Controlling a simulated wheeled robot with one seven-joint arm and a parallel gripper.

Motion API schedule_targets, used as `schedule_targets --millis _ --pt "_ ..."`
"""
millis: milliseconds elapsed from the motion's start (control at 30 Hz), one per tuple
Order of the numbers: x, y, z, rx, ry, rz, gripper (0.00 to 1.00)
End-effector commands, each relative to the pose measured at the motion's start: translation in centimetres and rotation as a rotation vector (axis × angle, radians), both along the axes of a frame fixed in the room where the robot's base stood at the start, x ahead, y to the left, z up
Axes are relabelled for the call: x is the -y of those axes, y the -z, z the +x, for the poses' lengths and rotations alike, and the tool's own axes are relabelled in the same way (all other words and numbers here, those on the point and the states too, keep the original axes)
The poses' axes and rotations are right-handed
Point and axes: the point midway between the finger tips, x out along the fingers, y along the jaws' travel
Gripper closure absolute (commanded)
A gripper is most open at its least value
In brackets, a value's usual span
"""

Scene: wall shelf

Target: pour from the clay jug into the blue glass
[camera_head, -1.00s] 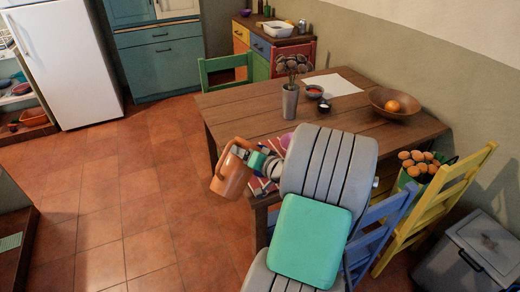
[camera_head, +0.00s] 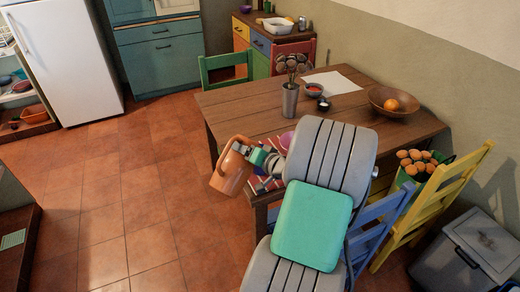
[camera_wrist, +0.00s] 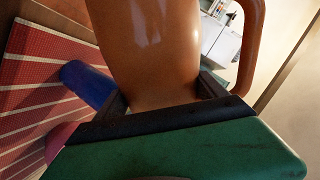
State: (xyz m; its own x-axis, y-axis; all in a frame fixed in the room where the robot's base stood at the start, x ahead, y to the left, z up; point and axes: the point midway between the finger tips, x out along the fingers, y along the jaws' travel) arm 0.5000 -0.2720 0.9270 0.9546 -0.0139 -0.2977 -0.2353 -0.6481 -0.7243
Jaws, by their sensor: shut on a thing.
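The orange-brown clay jug (camera_head: 228,174) is held up in the air, tilted, just off the table's near left corner, over the floor. My gripper (camera_head: 244,152) is shut on it. In the wrist view the jug (camera_wrist: 150,45) fills the upper middle between the fingers of my gripper (camera_wrist: 165,97), with its handle to the right. The blue glass (camera_wrist: 88,84) shows in the wrist view left of the jug, by the left finger, over the striped mat. In the head view I cannot make the glass out clearly behind my arm. The jug's contents are hidden.
The wooden table (camera_head: 250,112) carries a red striped mat (camera_wrist: 45,75), a pink bowl (camera_head: 287,139), a grey vase (camera_head: 290,100), small bowls and a wooden bowl (camera_head: 396,101) with an orange. Blue (camera_head: 375,228) and yellow (camera_head: 440,190) chairs stand right. Floor at left is clear.

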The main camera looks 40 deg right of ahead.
Motion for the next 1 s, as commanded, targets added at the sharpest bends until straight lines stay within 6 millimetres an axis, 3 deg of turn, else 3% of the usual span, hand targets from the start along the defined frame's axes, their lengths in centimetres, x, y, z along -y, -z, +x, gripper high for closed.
schedule_targets --millis 1000 --pt "0.34 -0.84 0.13 -0.012 0.000 0.069 0.92"
